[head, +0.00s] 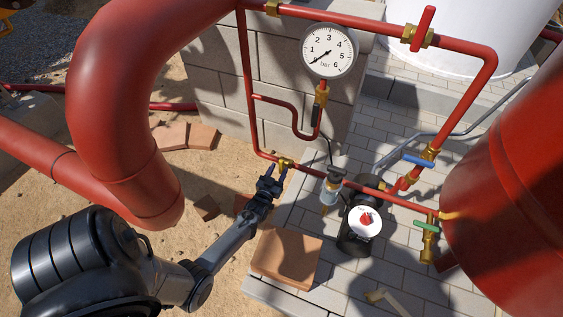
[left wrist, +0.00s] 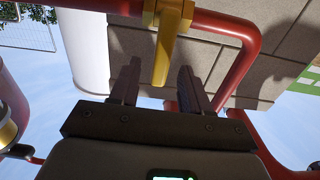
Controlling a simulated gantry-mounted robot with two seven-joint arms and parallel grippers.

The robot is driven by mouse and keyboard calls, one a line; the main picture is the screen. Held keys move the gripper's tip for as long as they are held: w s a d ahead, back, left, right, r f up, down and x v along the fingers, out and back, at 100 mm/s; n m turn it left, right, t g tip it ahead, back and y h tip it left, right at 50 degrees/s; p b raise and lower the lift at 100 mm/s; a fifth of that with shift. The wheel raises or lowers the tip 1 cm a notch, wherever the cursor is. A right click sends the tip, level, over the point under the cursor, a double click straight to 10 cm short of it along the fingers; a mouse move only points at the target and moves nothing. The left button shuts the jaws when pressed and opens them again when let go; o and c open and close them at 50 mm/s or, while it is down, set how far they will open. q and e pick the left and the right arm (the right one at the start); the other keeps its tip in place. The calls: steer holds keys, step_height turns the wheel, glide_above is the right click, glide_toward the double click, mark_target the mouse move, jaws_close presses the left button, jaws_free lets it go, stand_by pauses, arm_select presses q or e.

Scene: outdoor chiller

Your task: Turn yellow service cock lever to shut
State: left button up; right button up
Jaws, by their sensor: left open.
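The yellow service cock lever (left wrist: 164,58) hangs from its brass valve (left wrist: 174,10) on the red pipe in the left wrist view. Its free end lies between the two dark fingers of my left gripper (left wrist: 158,75), with a gap on each side. In the head view the yellow cock (head: 287,162) sits on the low red pipe run, and my left gripper (head: 275,174) is open just below it. The lever itself is small and partly covered there. My right gripper is not in view.
A pressure gauge (head: 329,50) stands above the pipes. A red-handled valve (head: 423,28), a blue-handled valve (head: 418,161) and a green-handled valve (head: 426,226) are to the right. A black pump (head: 353,240) and a terracotta slab (head: 287,256) lie below. Thick red piping (head: 120,110) is at left.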

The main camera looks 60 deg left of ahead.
arm_select(q)
steer(key=p+v, duration=0.2)
steer(key=v, duration=0.4)
stand_by(0.3)
